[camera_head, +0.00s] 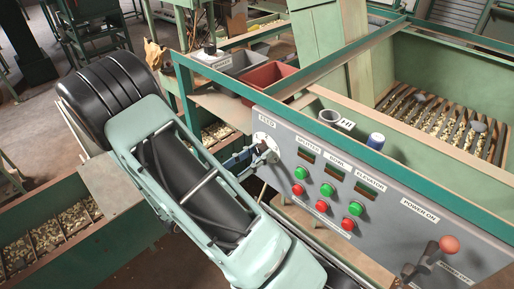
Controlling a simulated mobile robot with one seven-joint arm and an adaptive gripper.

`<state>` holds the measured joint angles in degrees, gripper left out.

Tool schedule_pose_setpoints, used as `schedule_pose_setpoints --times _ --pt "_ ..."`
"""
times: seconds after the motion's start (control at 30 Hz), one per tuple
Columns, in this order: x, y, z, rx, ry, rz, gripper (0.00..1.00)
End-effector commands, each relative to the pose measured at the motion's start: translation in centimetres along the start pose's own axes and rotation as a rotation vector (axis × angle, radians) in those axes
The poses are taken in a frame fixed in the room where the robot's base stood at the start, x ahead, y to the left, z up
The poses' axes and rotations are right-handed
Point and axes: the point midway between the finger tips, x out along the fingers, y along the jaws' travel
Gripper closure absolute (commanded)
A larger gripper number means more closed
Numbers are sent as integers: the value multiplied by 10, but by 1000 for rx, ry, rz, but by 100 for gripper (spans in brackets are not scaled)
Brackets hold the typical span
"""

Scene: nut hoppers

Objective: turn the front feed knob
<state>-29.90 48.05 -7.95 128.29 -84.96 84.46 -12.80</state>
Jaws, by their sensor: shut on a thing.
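The feed knob sits on a round white dial (265,141) at the left end of the grey control panel (300,150), under a label that seems to read FEED. The upper part of the dial face shows above the fingers.
Right of the dial are several green buttons (327,189), red buttons (321,205) and dark displays. A red-balled lever (449,244) stands at the panel's lower right. A green hopper (440,70) with a slatted grate is behind. Red (268,78) and grey bins stand at the back.

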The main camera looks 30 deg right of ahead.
Motion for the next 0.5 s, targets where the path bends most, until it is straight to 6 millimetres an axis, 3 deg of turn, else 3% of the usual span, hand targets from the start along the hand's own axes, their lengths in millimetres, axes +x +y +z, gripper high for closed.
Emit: schedule_pose_setpoints --times 0.5 --pt "0 0 3 -448 0 0 95"
